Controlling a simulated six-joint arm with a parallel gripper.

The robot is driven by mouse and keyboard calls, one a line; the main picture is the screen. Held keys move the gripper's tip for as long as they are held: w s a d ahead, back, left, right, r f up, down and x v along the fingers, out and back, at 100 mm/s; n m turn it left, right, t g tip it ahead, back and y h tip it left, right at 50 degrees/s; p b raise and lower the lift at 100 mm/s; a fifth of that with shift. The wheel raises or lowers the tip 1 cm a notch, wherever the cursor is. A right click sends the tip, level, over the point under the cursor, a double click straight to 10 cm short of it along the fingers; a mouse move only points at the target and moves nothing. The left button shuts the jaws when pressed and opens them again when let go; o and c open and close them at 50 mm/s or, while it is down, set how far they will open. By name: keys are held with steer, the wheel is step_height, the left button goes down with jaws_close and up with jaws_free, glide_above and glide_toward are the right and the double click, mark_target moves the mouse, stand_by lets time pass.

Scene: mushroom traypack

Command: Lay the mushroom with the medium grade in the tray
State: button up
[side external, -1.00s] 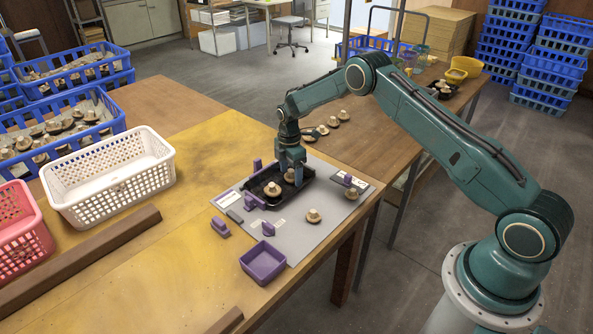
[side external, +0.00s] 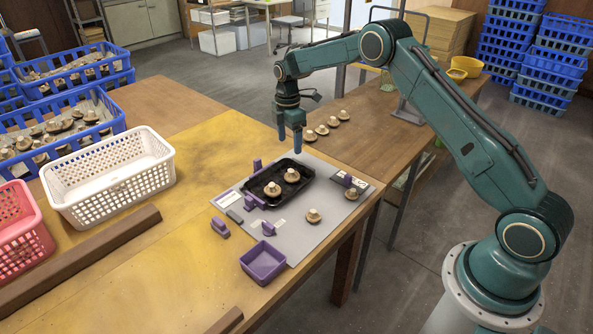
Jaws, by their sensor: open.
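A black tray (side external: 264,200) lies on the grey board and holds two mushrooms, one (side external: 272,189) at its left and one (side external: 292,175) at its right. Two more mushrooms sit on the board outside the tray, one (side external: 313,215) near the middle and one (side external: 351,194) by the right edge. My gripper (side external: 291,146) is above the tray's far side, pointing down, open and empty, clear of the mushrooms. I cannot tell from this view which mushroom is the medium grade.
Purple blocks stand around the tray, and a purple bin (side external: 263,262) sits at the board's front. A white basket (side external: 108,180) is at the left. A row of several mushrooms (side external: 322,130) lies on the wooden table behind.

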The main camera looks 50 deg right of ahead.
steer(key=shift+r, duration=0.2)
stand_by(0.5)
steer(key=s+a+r+m+t, duration=0.2)
steer(key=s+a+r+m, duration=0.15)
steer(key=s+r, duration=0.7)
steer(key=s+a+r+m+t, duration=0.1)
steer(key=s+a+r+m, duration=0.25)
steer(key=s+r, duration=0.65)
steer(key=s+a+r+m+t, duration=0.1)
steer(key=s+m, duration=0.3)
steer(key=s, duration=0.6)
steer(key=s+a+r+m+t, duration=0.1)
steer(key=s+m, duration=0.3)
steer(key=s, duration=0.6)
steer(key=shift+s+a+r+t, duration=0.4)
steer(key=shift+a+t, duration=0.1)
steer(key=shift+a, duration=0.1)
